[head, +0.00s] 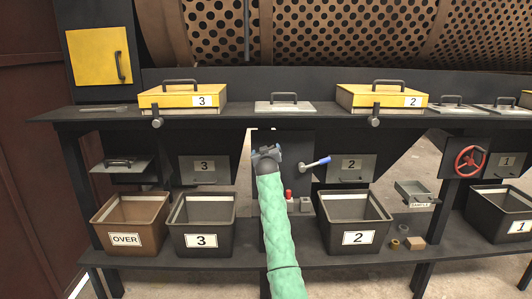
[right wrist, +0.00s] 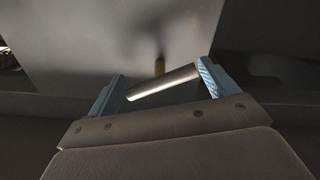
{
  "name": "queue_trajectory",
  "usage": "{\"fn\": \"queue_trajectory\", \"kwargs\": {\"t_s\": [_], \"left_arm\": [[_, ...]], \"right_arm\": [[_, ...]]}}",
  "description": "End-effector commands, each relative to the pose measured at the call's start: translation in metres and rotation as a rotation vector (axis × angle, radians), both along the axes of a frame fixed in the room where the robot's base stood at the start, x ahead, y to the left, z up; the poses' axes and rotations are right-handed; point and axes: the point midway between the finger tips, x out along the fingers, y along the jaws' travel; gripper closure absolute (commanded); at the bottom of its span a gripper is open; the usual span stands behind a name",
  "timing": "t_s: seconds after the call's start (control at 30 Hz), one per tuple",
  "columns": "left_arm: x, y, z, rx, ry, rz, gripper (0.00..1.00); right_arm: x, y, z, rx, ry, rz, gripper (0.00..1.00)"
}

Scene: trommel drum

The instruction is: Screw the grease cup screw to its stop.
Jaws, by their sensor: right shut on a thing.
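In the head view my right gripper (head: 267,152) is up at the dark panel under the shelf, at the end of the green-sleeved arm. It hides the screw there. My left gripper is not in view.
A blue-handled lever (head: 318,161) sticks out just right of my gripper. A red button (head: 288,193) is below it. Bins marked 3 (head: 203,241) and 2 (head: 358,239) stand on the lower shelf on either side of my arm. The upper shelf edge (head: 230,112) runs above.

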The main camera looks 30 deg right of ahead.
Motion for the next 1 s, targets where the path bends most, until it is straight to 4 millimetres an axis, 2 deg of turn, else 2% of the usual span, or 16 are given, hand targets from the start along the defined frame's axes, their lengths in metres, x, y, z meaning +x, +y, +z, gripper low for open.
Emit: {"fn": "queue_trajectory", "kwargs": {"t_s": [0.23,0.27,0.33,0.67,0.87,1.0], "left_arm": [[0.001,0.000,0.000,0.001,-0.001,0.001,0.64],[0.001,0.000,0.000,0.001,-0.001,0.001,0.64],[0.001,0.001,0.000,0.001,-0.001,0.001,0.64],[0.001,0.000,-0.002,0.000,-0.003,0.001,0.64],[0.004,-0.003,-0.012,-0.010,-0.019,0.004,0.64],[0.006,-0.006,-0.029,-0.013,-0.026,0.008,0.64]], "right_arm": [[0.000,0.000,-0.002,0.001,0.003,0.000,0.37],[0.000,0.000,-0.002,0.001,0.003,0.000,0.13],[0.000,0.000,-0.002,0.001,0.003,0.000,0.00],[-0.005,0.003,-0.003,-0.001,0.002,0.001,0.00],[-0.029,0.018,-0.004,0.000,0.002,0.001,0.00],[-0.047,0.029,-0.003,-0.001,0.003,-0.001,0.00]]}}
